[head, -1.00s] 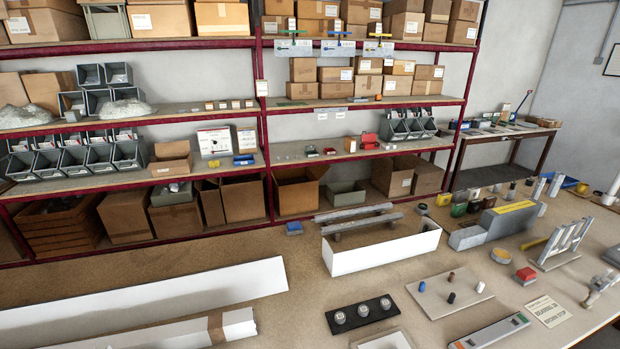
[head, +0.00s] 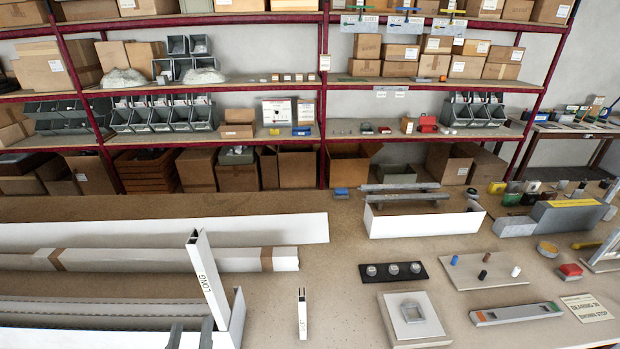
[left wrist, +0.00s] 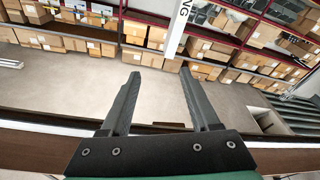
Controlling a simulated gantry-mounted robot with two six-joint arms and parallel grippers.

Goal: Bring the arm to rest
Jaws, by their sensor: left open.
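A white profile marked LONG (head: 207,280) stands tilted just beyond the fingertips, close to the end of a long white channel (head: 238,322). It also shows at the top of the left wrist view (left wrist: 180,28), beyond the fingers. From these views I cannot tell how far it is from them. My right gripper is not in view.
A small upright white profile (head: 302,314) stands to the right on the bench. A long wrapped white carton (head: 170,260) lies behind the channel. A black strip with round pieces (head: 393,284) and a plate with small pegs (head: 482,280) lie further right. Shelves (head: 250,140) stand behind the bench.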

